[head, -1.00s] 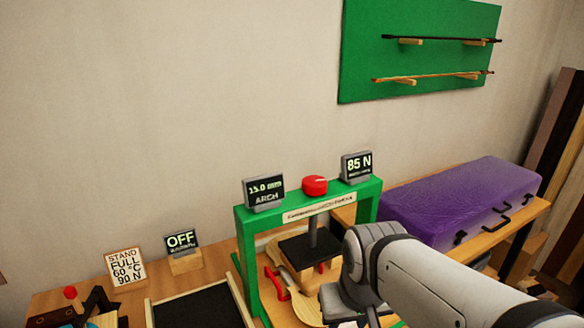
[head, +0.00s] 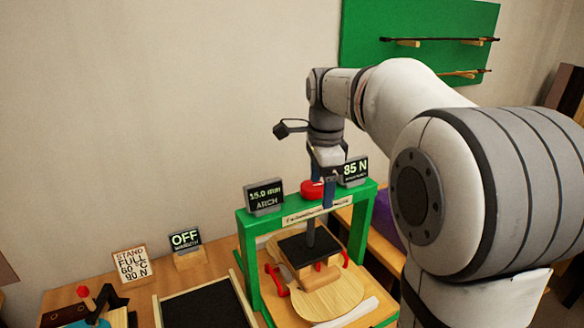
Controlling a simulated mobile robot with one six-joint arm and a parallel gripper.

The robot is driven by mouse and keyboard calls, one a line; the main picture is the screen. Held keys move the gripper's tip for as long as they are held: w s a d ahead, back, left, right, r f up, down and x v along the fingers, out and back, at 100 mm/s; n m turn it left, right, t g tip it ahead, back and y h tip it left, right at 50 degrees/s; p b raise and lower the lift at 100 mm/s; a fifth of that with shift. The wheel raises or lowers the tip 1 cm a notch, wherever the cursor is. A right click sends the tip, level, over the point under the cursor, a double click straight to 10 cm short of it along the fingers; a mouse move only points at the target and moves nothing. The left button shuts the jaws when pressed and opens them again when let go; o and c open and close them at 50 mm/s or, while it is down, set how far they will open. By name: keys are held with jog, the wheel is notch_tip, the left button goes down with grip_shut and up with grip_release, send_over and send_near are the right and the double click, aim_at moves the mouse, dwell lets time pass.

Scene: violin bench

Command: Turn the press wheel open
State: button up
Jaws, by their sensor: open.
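The red press wheel (head: 311,190) sits on top of the green press frame (head: 247,262). My gripper (head: 321,188) is over the top bar at the wheel, pointing down and open. One dark finger shows against the wheel's right side; whether it touches cannot be told, and the other finger is hard to make out. Below the bar, a dark press plate (head: 308,245) on a post is over a wooden block and a pale violin-shaped plate (head: 335,298). The right display (head: 355,170) reads 85 N, partly covered by my gripper. The left display (head: 264,197) reads 15.0 mm ARCH.
Red clamps (head: 275,280) stand beside the wooden plate. An OFF display (head: 186,241) and a STAND FULL 60 °C 90 N sign (head: 132,264) stand left, behind a black-floored tray (head: 208,310). A purple case (head: 387,220) is mostly hidden behind my arm.

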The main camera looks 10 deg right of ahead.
aim_at(313, 186)
jog(key=w+r+m, duration=0.1)
jog(key=w+m, duration=0.1)
jog(key=w+r+m+p, duration=0.1)
jog(key=w, duration=0.1)
jog(key=w+r+m, duration=0.1)
jog(key=w+m, duration=0.1)
jog(key=shift+w+m+g, duration=0.1)
jog(key=shift+m+g, duration=0.2)
jog(key=shift+w+a+m, duration=0.1)
jog(key=shift+w+m, duration=0.4)
jog(key=shift+m, duration=0.1)
jog(key=shift+f+p, duration=0.4)
jog(key=shift+f, duration=3.4)
jog(key=shift+c, duration=0.2)
